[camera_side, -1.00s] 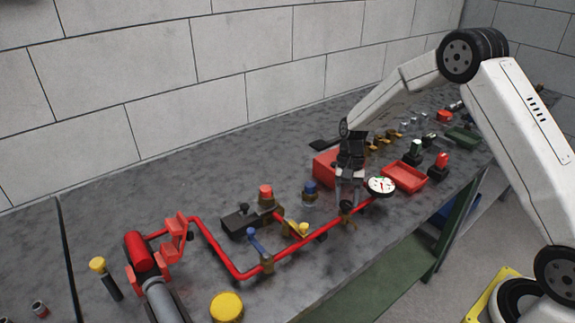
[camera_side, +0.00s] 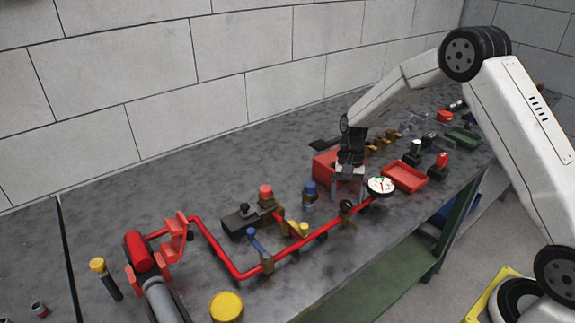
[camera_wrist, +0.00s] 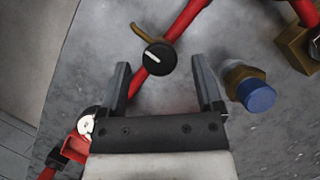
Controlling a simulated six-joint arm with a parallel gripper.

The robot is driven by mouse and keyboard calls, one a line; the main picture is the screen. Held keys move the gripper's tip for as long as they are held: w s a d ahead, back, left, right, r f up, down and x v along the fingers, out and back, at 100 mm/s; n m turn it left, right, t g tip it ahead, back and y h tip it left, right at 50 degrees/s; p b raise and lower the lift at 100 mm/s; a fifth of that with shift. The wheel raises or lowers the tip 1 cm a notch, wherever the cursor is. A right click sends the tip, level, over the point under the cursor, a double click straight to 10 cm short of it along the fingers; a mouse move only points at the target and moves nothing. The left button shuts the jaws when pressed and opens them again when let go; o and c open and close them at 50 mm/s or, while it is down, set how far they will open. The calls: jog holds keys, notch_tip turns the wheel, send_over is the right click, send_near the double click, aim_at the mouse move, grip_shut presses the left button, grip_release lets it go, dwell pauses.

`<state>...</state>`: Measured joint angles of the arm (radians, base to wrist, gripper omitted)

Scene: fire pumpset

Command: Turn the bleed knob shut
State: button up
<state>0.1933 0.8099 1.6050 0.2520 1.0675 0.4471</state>
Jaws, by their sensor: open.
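The bleed knob is a round black knob with a white line across its face (camera_wrist: 160,58). It sits on the red pipe (camera_wrist: 185,17), and a curved brass-coloured piece sticks out beside it. In the side view the black knob (camera_side: 347,206) is on the pipe's right part, left of the white gauge. My gripper (camera_wrist: 160,65) is open and empty. Its two fingers point toward the knob, one to each side of it in the wrist view. In the side view my gripper (camera_side: 348,194) hangs just above and behind the knob, and I see no clear contact.
The white-faced gauge (camera_side: 381,186) is close on the right. A blue-capped fitting (camera_wrist: 257,95) stands near my right finger in the wrist view. A red box (camera_side: 326,163) and red tray (camera_side: 405,177) are nearby.

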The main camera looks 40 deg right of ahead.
jog(key=v, duration=0.7)
jog(key=shift+s+a, duration=0.1)
jog(key=s+a+n+t+h, duration=0.1)
jog(key=s+a+n+t, duration=0.1)
jog(key=s, duration=0.4)
jog(key=s+a+n+t+h, duration=0.1)
jog(key=s+a+n+t, duration=0.1)
jog(key=s+n, duration=0.2)
jog(key=s+a+r+n+t+h, duration=0.1)
jog(key=s+a+n, duration=0.1)
jog(key=s, duration=0.5)
jog(key=shift+s+a+n+t, duration=0.25)
jog(key=shift+s+n+t, duration=0.15)
jog(key=shift+n, duration=0.2)
jog(key=shift+r, duration=0.1)
